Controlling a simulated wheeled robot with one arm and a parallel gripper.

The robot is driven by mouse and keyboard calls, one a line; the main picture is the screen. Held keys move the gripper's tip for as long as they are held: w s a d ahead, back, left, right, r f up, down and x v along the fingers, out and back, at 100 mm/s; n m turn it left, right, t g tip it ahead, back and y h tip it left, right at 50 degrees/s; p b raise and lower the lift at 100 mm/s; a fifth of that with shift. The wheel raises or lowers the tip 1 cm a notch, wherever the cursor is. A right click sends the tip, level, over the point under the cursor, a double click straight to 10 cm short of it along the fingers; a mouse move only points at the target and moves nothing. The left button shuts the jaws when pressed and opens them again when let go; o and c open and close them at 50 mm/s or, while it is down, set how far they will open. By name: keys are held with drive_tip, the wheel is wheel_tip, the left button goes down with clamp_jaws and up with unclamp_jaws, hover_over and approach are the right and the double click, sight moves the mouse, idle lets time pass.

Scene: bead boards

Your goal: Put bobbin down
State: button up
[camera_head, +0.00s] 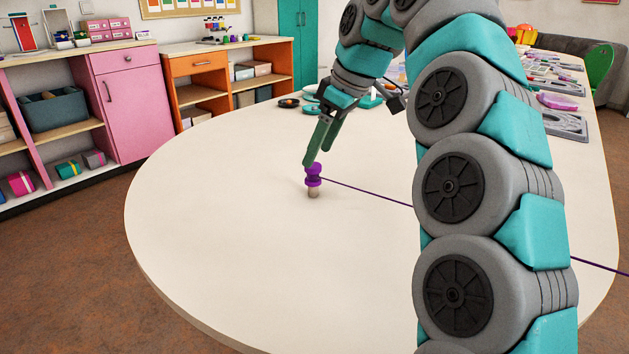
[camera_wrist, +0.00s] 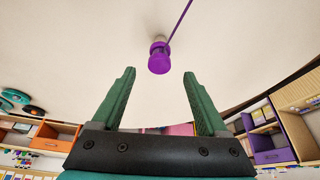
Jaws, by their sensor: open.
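A purple bobbin (camera_head: 313,175) stands upright on the white table (camera_head: 230,215), with a tan lower end. A purple thread (camera_head: 365,192) runs from it to the right, passing behind my arm. My gripper (camera_head: 314,156) is just above the bobbin in the head view. In the wrist view my gripper (camera_wrist: 160,88) has its two green fingers wide apart with nothing between them. The bobbin (camera_wrist: 159,58) lies beyond the fingertips there, apart from both. The thread leads up from it to the top edge.
Dark round items (camera_head: 289,102) and teal round items (camera_head: 313,109) lie at the table's back edge. Grey boards (camera_head: 566,126) and a pink item (camera_head: 557,101) are at the right. Shelves (camera_head: 228,75) stand behind. The table around the bobbin is clear.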

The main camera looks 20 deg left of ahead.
sight(314, 165)
drive_tip(key=shift+x, duration=2.5)
drive_tip(key=shift+d, duration=0.15)
clamp_jaws()
